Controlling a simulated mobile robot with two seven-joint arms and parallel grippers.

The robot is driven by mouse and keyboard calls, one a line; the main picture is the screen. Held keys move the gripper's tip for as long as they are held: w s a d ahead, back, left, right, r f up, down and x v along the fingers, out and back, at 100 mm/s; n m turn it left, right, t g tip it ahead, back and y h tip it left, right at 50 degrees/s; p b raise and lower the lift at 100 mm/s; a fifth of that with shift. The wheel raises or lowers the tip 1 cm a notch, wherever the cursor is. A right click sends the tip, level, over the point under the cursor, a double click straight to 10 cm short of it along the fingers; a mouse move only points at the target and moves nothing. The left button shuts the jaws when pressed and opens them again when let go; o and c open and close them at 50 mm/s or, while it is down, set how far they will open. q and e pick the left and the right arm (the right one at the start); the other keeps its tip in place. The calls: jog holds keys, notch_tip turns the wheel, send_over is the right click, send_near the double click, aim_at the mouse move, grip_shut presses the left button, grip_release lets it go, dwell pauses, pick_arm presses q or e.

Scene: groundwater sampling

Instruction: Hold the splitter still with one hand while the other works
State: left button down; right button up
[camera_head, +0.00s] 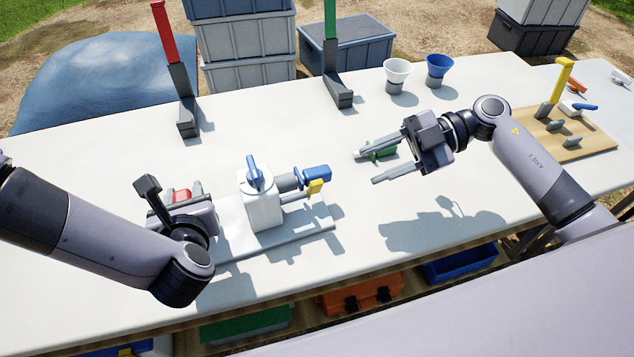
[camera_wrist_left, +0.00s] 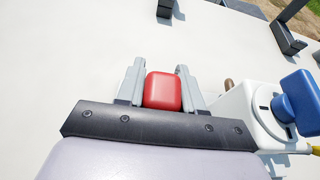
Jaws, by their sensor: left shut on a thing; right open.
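The splitter (camera_head: 262,211) is a white block with a blue lever on top, standing upright on a pale base plate (camera_head: 300,238). A blue knob (camera_head: 317,172) and a yellow one (camera_head: 316,187) stick out on its right side. My left gripper (camera_head: 184,192) is at its left, shut on a red block (camera_wrist_left: 163,91), which sits between the fingers in the left wrist view. Whether the red block joins the splitter is hidden. My right gripper (camera_head: 366,167) is open to the right of the splitter. A green piece (camera_head: 381,152) lies by its upper finger, apparently not gripped.
A red-topped post (camera_head: 166,36) and a green-topped post (camera_head: 331,30) stand at the back of the table. A white funnel (camera_head: 397,72) and a blue funnel (camera_head: 439,67) stand back right. A wooden board (camera_head: 590,142) lies at the right.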

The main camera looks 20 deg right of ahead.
aim_at(314, 189)
jog(key=shift+m, duration=0.6)
jog(key=x, duration=0.9)
jog(key=shift+a+f, duration=0.25)
jog(key=shift+a, duration=0.05)
grip_shut()
